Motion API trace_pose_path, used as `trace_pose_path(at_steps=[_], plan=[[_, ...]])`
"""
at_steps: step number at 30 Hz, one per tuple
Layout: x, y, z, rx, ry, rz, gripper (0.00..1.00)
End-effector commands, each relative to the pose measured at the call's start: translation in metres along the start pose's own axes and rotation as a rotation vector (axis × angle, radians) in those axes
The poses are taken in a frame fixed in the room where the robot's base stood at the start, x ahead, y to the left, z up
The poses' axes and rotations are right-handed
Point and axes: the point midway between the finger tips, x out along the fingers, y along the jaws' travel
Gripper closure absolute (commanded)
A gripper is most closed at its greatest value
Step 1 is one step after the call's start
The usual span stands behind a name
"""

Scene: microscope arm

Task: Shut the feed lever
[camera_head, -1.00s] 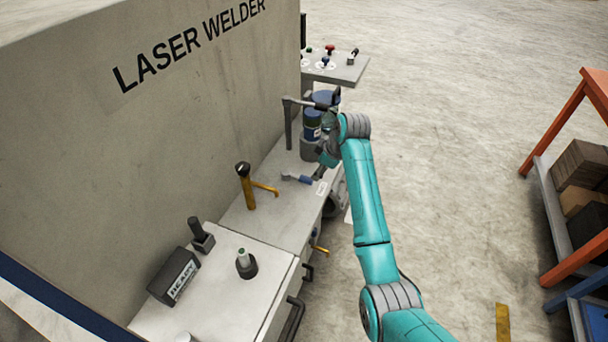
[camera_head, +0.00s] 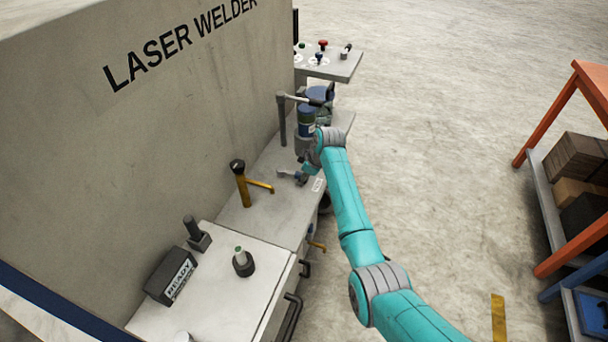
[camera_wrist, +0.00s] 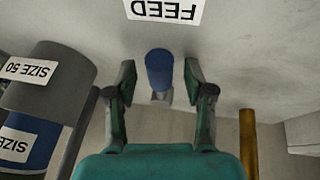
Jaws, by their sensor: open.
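The feed lever (camera_head: 286,174) lies low over the bench top beside its white label, its grey arm showing and its blue grip partly hidden by my gripper (camera_head: 310,168) in the head view. In the wrist view the blue grip (camera_wrist: 159,68) stands between the two fingers of my open gripper (camera_wrist: 160,80), with a gap on each side. The white FEED label (camera_wrist: 163,10) is at the top of the wrist view, upside down, and it also shows in the head view (camera_head: 318,185).
A yellow post with a side lever (camera_head: 241,184) stands left of the feed lever. Blue and grey cylinders (camera_head: 306,122) marked with sizes stand close behind my gripper. The laser welder wall (camera_head: 180,120) bounds the left. Open floor lies to the right, before an orange rack (camera_head: 556,110).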

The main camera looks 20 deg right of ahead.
Motion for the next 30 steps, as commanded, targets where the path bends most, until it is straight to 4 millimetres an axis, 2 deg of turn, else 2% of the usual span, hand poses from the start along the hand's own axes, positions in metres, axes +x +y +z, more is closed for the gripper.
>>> trace_pose_path(at_steps=[8, 12, 14, 15, 30], plan=[[0.001, 0.0001, -0.0002, 0.0, 0.0, 0.001, 0.47], [0.0008, 0.0001, -0.0002, 0.0, 0.0, 0.001, 0.82], [0.0009, 0.0001, -0.0002, 0.0, 0.0, 0.0, 0.97], [0.0008, 0.0001, -0.0002, 0.0, 0.0, 0.001, 1.0], [-0.0001, -0.0074, -0.0017, 0.069, -0.014, 0.03, 1.0]])
